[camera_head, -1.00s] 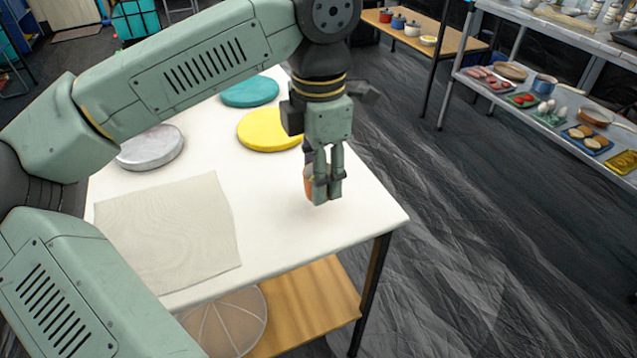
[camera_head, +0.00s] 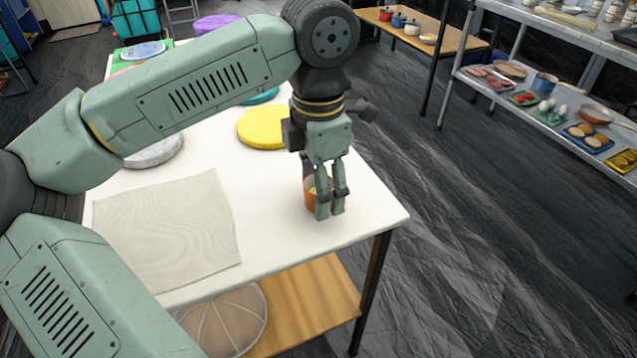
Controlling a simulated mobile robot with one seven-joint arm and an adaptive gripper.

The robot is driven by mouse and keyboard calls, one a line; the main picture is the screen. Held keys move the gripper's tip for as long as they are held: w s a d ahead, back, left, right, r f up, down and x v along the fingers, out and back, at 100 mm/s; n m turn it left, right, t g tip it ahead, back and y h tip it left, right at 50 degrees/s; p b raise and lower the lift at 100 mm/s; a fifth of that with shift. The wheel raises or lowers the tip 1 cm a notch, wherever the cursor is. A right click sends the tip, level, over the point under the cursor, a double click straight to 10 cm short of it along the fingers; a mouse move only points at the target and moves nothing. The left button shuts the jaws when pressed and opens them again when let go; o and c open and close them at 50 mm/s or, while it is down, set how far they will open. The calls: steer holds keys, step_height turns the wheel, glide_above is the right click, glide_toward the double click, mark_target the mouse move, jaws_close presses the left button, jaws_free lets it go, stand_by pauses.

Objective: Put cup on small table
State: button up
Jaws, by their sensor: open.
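An orange cup (camera_head: 311,198) stands upright on the white table (camera_head: 275,226), near its right front corner. My gripper (camera_head: 330,212) points down right at the cup, with its fingers in front of and over the cup's right side. The fingers hide part of the cup, and I cannot tell whether they touch it. The gripper is open. A lower table with a wooden top (camera_head: 387,18) stands at the back, with several small pots on it; I cannot tell whether it is the small table.
A beige cloth (camera_head: 165,230) lies left of the cup. A yellow disc (camera_head: 264,128) and a grey disc (camera_head: 155,150) lie farther back. A metal shelf (camera_head: 560,70) with food stands at the right. The dark floor (camera_head: 470,240) between is clear.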

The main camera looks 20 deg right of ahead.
steer(key=shift+r, duration=0.1)
step_height(320, 180, up, 12)
steer(key=p, duration=0.1)
stand_by(0.5)
stand_by(0.4)
